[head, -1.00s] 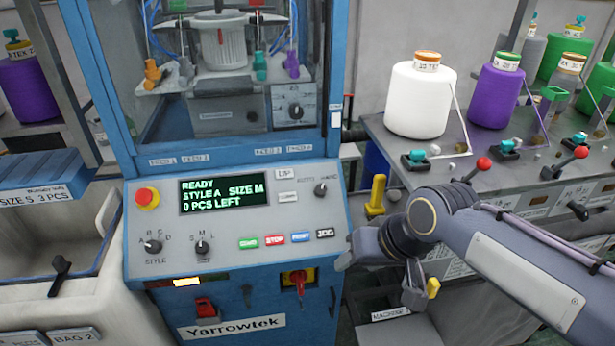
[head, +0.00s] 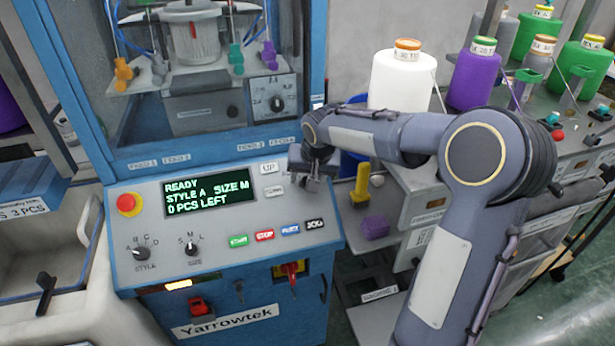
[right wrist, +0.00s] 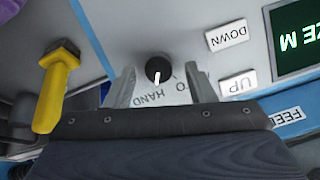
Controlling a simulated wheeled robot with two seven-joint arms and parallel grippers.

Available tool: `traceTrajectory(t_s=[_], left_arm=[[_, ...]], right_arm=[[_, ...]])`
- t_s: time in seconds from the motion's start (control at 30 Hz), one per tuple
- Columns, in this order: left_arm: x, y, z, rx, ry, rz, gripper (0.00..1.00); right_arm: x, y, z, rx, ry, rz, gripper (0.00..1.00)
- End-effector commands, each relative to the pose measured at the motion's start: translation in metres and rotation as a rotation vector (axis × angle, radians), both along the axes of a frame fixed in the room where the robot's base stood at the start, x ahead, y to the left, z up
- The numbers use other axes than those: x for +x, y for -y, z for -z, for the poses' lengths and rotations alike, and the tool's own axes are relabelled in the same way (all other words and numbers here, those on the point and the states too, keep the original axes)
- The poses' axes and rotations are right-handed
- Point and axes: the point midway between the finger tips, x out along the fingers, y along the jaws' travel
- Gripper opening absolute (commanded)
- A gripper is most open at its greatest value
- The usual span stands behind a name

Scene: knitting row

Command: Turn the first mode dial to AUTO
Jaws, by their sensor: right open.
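The mode dial (right wrist: 158,69) is a round black knob with a white pointer line, on the grey control panel (head: 222,222). In the right wrist view its pointer aims down the picture toward the lettering, where HAND and part of AUTO show upside down; I cannot tell exactly which mark it meets. My right gripper (right wrist: 160,88) is open, with one finger on each side of the dial and no clear contact. In the head view the right gripper (head: 312,172) is at the panel's upper right and hides the dial. My left gripper is not in view.
A yellow upright piece (head: 361,184) stands right of the panel, near the gripper, with a purple block (head: 376,228) below it. The DOWN button (right wrist: 227,36) and UP button (right wrist: 238,84) sit close to the dial. The red stop button (head: 127,204) is at the far left.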

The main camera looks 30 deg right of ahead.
Motion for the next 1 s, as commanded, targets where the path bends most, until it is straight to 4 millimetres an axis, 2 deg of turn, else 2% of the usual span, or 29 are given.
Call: traceTrajectory(t_s=[0.1, 0.37, 0.7, 1.0], left_arm=[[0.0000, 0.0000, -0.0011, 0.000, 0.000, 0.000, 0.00], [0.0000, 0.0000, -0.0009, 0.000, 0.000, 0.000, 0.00], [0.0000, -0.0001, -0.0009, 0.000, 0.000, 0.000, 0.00], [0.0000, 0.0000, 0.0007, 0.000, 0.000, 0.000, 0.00]], right_arm=[[0.0025, 0.0008, 0.0067, 0.000, -0.001, 0.000, 0.50], [0.0031, 0.0008, 0.0082, 0.000, 0.000, 0.000, 0.50], [0.0029, 0.0006, 0.0079, 0.000, 0.000, 0.000, 0.07], [0.0030, 0.0000, 0.0081, -0.022, -0.006, -0.028, 0.05]])
